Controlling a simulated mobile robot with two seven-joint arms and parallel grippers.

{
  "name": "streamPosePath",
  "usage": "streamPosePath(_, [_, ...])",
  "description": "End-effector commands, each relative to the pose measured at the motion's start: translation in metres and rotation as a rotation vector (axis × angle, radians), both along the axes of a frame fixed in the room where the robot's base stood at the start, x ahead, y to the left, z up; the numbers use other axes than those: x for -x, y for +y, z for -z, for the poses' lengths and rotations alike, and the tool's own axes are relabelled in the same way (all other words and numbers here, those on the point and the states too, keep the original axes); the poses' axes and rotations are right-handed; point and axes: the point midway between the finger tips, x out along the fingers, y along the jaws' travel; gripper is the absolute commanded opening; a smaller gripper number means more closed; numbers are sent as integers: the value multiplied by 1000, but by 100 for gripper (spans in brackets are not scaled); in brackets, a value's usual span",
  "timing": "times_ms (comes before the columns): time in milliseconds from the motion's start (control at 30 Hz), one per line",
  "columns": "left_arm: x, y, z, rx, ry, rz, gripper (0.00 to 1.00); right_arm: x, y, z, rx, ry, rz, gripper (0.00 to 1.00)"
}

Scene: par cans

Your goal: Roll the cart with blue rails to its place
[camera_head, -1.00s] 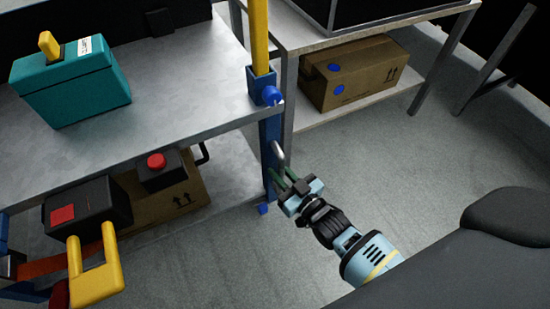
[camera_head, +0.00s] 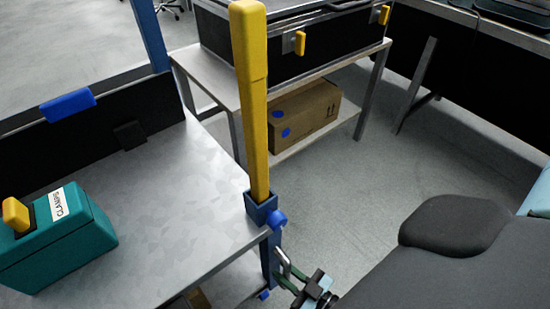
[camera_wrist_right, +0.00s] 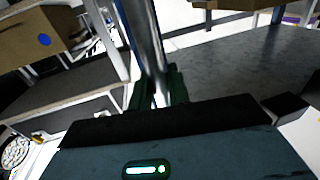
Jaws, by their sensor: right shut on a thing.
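The cart's metal top (camera_head: 165,215) fills the lower left of the head view, with a blue corner post (camera_head: 270,258) and a yellow upright (camera_head: 252,110) socketed above it. My right gripper (camera_head: 289,280), near the bottom edge, is shut on a bare metal handle (camera_head: 283,262) on that post. In the right wrist view the bright handle bar (camera_wrist_right: 150,50) runs between the dark fingertips (camera_wrist_right: 158,92). A teal box marked CLAMPS (camera_head: 60,240) with a yellow grip stands on the cart. The cart's lower parts are mostly hidden or outside the view. My left gripper is not in view.
A metal bench (camera_head: 222,85) stands close behind the cart, carrying a black case (camera_head: 290,55) with yellow latches. A cardboard box (camera_head: 305,113) sits on its lower shelf. Open grey floor (camera_head: 360,185) lies right of the cart, bounded by a dark-panelled bench (camera_head: 480,75).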

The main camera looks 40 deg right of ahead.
Motion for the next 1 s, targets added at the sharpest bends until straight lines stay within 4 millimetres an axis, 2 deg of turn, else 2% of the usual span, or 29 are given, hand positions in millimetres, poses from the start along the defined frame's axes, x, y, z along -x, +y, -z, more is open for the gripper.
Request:
streamPosePath(33, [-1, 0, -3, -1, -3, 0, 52, 9, 0, 0, 2, 4, -1, 0])
streamPosePath(200, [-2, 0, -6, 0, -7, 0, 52, 28, -1, 0, 2, 3, -1, 0])
streamPosePath(400, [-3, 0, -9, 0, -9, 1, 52, 40, -1, 1, 2, 3, -1, 0])
streamPosePath(900, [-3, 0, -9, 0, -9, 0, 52, 45, -1, 1, 1, 2, -1, 0])
streamPosePath(933, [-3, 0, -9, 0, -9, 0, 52, 45, -1, 1, 1, 2, -1, 20])
streamPosePath(1000, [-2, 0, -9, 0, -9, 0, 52, 44, -1, 1, 0, 2, -1, 30])
